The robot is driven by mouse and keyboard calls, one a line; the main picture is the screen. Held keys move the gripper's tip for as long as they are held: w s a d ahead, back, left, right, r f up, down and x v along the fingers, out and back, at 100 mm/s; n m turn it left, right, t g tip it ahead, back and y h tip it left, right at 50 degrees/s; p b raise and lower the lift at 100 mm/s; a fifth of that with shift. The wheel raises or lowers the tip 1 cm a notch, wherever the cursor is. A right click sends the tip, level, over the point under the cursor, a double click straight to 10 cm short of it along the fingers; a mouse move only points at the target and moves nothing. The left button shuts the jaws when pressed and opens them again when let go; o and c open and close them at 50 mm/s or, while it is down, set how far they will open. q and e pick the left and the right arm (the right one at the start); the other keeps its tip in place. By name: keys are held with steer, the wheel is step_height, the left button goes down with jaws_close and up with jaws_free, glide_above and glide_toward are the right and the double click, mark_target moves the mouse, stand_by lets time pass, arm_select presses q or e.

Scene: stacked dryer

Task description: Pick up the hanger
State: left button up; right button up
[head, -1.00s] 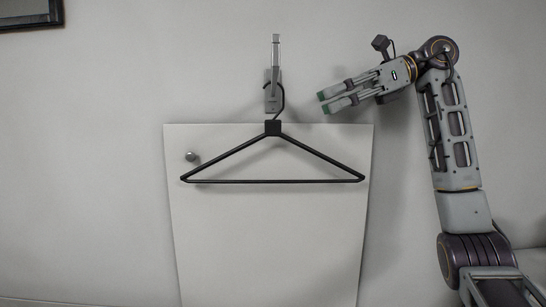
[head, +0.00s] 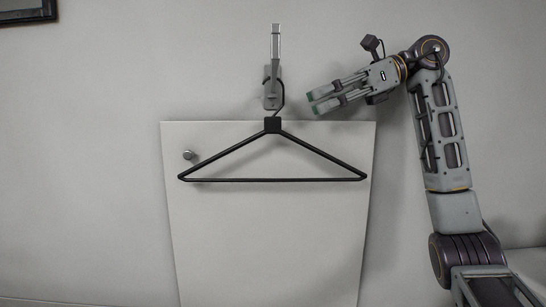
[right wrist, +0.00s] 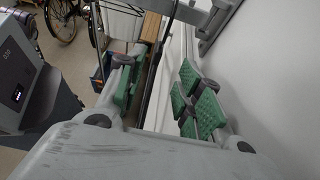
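A black hanger (head: 272,181) hangs by its hook from a grey wall hook (head: 272,88), in front of a pale panel (head: 270,240). Its triangle is level and its neck block is at the top. My right gripper (head: 313,102) is to the right of the hanger's hook, pointing left, apart from it. My left gripper is not in view.
A round knob (head: 188,155) sits on the panel's upper left. A dark frame (head: 28,10) is on the wall at the top left.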

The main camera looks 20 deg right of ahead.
mark_target(273, 119)
steer(key=x, duration=0.6)
steer(key=shift+a, duration=0.1)
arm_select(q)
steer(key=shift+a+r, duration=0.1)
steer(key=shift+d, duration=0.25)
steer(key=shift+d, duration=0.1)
arm_select(e)
steer(key=shift+a, duration=0.1)
steer(key=shift+a+f, duration=0.1)
steer(key=shift+a, duration=0.1)
steer(key=shift+p+x, duration=0.45)
steer(key=shift+x, duration=0.65)
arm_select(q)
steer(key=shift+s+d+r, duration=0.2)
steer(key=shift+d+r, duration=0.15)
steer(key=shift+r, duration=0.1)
arm_select(e)
steer(key=shift+x, duration=1.2)
jaws_close()
